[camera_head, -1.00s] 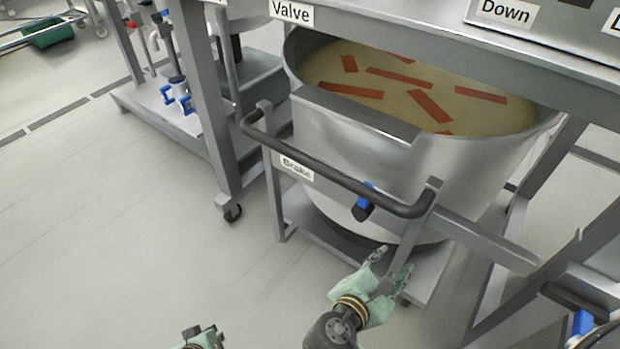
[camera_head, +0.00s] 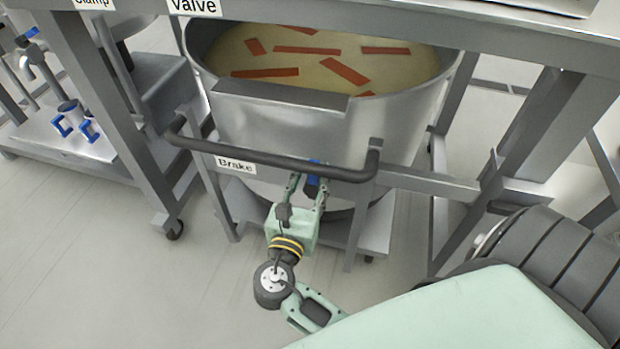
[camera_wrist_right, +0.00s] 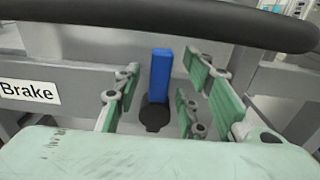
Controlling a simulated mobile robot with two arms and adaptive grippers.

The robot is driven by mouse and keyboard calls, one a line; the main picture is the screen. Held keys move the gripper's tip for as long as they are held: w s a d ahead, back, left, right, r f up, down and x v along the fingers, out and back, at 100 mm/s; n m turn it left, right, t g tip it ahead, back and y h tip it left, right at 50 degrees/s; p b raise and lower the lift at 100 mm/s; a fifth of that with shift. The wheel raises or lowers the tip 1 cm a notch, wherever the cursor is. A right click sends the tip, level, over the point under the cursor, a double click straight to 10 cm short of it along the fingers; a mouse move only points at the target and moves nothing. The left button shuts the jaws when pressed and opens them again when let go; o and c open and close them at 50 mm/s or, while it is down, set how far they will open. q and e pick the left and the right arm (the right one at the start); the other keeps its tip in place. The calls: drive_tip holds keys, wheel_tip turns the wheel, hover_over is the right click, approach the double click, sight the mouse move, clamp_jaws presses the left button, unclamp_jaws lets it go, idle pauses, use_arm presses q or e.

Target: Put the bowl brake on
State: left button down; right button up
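The brake lever (camera_head: 312,184) is a blue handle on a dark pivot, below the black push bar and right of the "Brake" label (camera_head: 236,165). In the right wrist view the lever (camera_wrist_right: 161,76) stands upright with its dark base toward me. My right gripper (camera_head: 307,184) is open, with its green fingers on either side of the lever; I see gaps between fingers and lever. The steel bowl (camera_head: 405,125) stands on its wheeled frame and holds pale contents with red strips. My left gripper is out of view.
The black push bar (camera_head: 270,164) runs across the bowl's front, just above my right gripper. The steel frame's leg (camera_head: 362,225) stands to the right of the gripper. Open floor (camera_head: 110,270) lies at the front left.

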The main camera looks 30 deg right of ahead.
drive_tip(key=shift+w+d, duration=0.1)
clamp_jaws()
idle(0.3)
